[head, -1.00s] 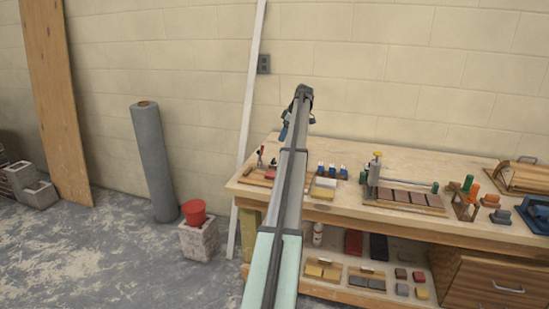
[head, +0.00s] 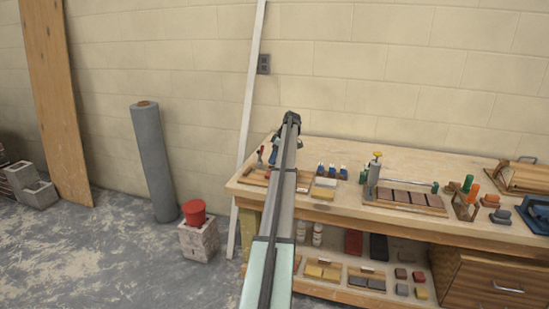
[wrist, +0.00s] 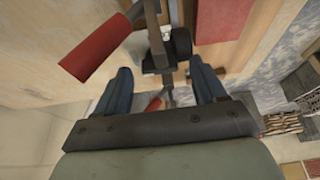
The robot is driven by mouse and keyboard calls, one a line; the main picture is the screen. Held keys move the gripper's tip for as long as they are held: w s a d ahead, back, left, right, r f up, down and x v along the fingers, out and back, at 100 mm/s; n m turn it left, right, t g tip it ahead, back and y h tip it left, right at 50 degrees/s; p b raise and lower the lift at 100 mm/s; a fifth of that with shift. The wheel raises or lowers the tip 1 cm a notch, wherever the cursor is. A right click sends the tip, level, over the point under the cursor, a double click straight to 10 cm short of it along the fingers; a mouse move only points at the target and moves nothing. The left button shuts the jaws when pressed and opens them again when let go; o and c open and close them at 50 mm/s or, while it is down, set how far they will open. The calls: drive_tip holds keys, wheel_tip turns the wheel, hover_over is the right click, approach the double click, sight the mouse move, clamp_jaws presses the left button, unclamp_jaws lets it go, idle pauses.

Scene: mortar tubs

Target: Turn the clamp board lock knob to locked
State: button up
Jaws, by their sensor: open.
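The wooden clamp board (head: 251,177) lies at the left end of the workbench, with a red-handled clamp (head: 260,154) standing on it. My gripper (head: 276,150) is over this board, partly hidden by my arm. In the wrist view my gripper (wrist: 163,78) has its two blue fingers spread and nothing between them but parts of the clamp farther off. A large red handle (wrist: 96,46) on dark metal is at upper left. A round black part (wrist: 181,42), perhaps the lock knob, sits beside the metal, beyond the fingertips. I cannot tell its setting.
A tile jig (head: 405,198) with an upright post is farther right. The bench's back strip is clear.

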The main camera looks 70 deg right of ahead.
drive_tip(key=shift+w+f, duration=0.1)
drive_tip(key=shift+f, duration=0.15)
drive_tip(key=c, duration=1.1)
drive_tip(key=shift+o, duration=0.2)
